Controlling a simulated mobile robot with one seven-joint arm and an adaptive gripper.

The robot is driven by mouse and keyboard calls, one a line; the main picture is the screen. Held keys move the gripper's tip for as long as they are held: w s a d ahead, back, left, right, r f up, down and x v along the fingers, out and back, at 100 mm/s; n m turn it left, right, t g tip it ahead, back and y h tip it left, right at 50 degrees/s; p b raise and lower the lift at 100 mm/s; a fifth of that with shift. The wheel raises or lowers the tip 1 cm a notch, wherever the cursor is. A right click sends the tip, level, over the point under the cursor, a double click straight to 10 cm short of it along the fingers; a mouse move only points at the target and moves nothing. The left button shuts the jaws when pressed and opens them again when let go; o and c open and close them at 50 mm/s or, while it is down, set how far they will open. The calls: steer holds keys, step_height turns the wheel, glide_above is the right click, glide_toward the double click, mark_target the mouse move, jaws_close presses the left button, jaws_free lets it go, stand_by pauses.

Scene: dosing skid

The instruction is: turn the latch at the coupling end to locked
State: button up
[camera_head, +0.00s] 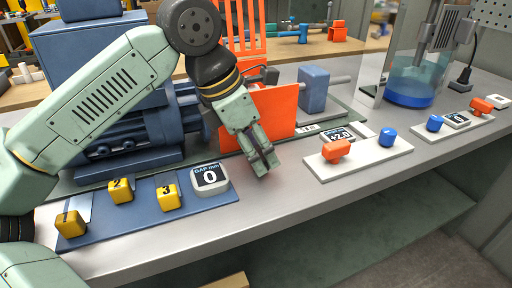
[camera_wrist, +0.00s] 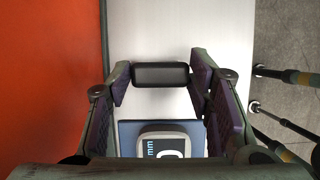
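The likely latch is an orange handle (camera_head: 336,150) on a white plate (camera_head: 358,160) right of the orange guard (camera_head: 278,112). The plate also carries a blue knob (camera_head: 387,137) and a +2.0 display (camera_head: 340,135). The handle lies crosswise, tilted up to the right; no lock mark is legible. My gripper (camera_head: 262,166) is above the bench, left of this plate and apart from the handle. In the wrist view its fingers (camera_wrist: 161,84) are spread. A dark rounded bar (camera_wrist: 160,75) shows between them; I cannot tell what it is. The handle does not show there.
A blue plate with yellow blocks numbered 1 to 3 and a GAP display (camera_head: 209,178) lies left of my gripper. A second panel with another orange handle (camera_head: 481,106) stands further right, near a beaker (camera_head: 411,82). The bench's front strip is clear.

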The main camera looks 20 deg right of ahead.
steer(key=o, duration=0.4)
steer(key=v, duration=1.2)
